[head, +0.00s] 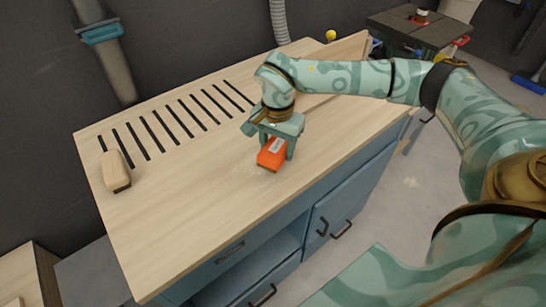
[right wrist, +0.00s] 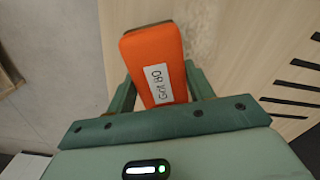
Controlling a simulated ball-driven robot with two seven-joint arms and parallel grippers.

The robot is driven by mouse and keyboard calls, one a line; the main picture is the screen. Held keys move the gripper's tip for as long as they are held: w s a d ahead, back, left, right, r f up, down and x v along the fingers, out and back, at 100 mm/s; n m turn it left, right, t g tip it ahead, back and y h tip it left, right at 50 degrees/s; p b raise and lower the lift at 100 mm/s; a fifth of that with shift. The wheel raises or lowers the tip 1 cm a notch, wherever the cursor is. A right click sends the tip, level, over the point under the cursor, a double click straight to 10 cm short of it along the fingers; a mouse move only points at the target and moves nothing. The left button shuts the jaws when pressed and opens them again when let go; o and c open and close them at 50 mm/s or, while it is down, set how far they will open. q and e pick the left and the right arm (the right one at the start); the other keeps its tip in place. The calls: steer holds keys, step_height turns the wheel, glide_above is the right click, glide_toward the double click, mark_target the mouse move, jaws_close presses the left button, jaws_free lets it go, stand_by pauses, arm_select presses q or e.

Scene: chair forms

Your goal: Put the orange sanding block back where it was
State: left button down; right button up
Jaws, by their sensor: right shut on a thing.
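The orange sanding block (head: 272,153) is between the fingers of my right gripper (head: 277,147), over the right part of the wooden bench top (head: 190,215). In the right wrist view the block (right wrist: 153,55) shows a white label with printed text. There the right gripper (right wrist: 160,85) is shut on it, one finger on each side. I cannot tell whether the block touches the bench top. A pale dusty patch (head: 245,170) lies on the wood just left of the block. My left gripper is not in view.
A wooden block with a dark underside (head: 116,170) stands at the bench's left end. A row of dark slots (head: 180,118) runs along the back. Blue drawers and cupboards (head: 325,215) are below the front edge. The front middle of the top is clear.

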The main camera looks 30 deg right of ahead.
mark_target(274, 156)
steer(key=shift+w+a+f, duration=0.1)
steer(key=shift+w+f, duration=0.1)
steer(key=shift+f, duration=0.15)
step_height(274, 156, down, 4)
steer(key=shift+w+a+r+b, duration=0.15)
steer(key=shift+r+b, duration=0.1)
steer(key=shift+b, duration=0.45)
steer(key=shift+r, duration=0.1)
steer(key=o, duration=0.9)
step_height(274, 156, up, 12)
steer(key=p, duration=0.3)
